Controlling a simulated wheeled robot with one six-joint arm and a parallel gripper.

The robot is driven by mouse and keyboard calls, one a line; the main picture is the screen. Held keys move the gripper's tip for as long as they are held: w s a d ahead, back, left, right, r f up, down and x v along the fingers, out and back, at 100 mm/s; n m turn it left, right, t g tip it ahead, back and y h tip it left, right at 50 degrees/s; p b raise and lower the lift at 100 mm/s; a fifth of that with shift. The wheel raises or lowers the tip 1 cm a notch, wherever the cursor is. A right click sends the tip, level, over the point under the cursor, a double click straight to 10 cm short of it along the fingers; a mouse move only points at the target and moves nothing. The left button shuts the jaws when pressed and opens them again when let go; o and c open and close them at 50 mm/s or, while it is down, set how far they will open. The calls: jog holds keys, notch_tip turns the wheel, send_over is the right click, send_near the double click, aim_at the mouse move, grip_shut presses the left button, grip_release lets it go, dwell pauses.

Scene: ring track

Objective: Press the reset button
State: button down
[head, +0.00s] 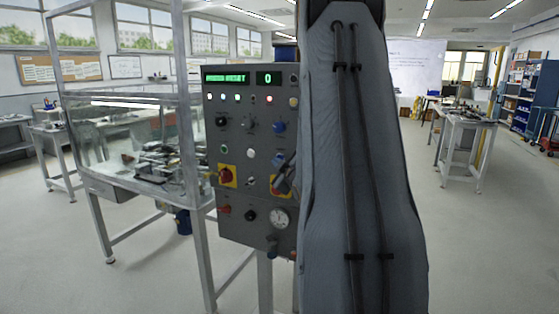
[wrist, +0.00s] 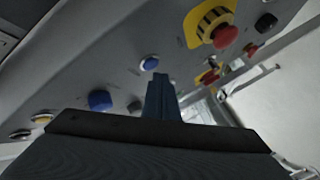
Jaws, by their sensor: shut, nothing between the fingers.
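A grey control panel (head: 237,140) stands left of my arm in the head view. Its green display (head: 226,78) seems to read "PRESS RESET". A small blue round button (head: 278,158) sits at the panel's right side, partly behind my gripper. In the wrist view a blue button with a pale ring (wrist: 149,63) lies just beyond and slightly left of the fingertips. The button labels are too small to read, so I cannot confirm which is reset. My gripper (wrist: 160,80) is shut and empty, in front of the panel. Whether it touches the panel is unclear.
A larger blue knob (wrist: 99,100) and a red emergency-stop button on a yellow base (wrist: 224,36) flank the fingers. A red-handled yellow switch (wrist: 209,77) is farther right. A glass-walled bench (head: 130,150) stands left of the panel. Open floor (head: 480,250) lies to the right.

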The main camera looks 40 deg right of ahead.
jog(key=shift+w+d, duration=0.15)
jog(key=shift+d, duration=0.15)
jog(key=shift+w+d, duration=0.15)
jog(key=shift+d, duration=0.25)
dwell(0.7)
jog(key=shift+a, duration=0.15)
jog(key=shift+s+a+b, duration=0.3)
jog(key=shift+a, duration=0.35)
jog(key=shift+s+a, duration=0.35)
jog(key=shift+a, duration=0.4)
jog(key=shift+s+a, duration=0.3)
jog(key=shift+a, duration=0.5)
jog(key=shift+s+a, duration=0.35)
jog(key=shift+a, duration=0.4)
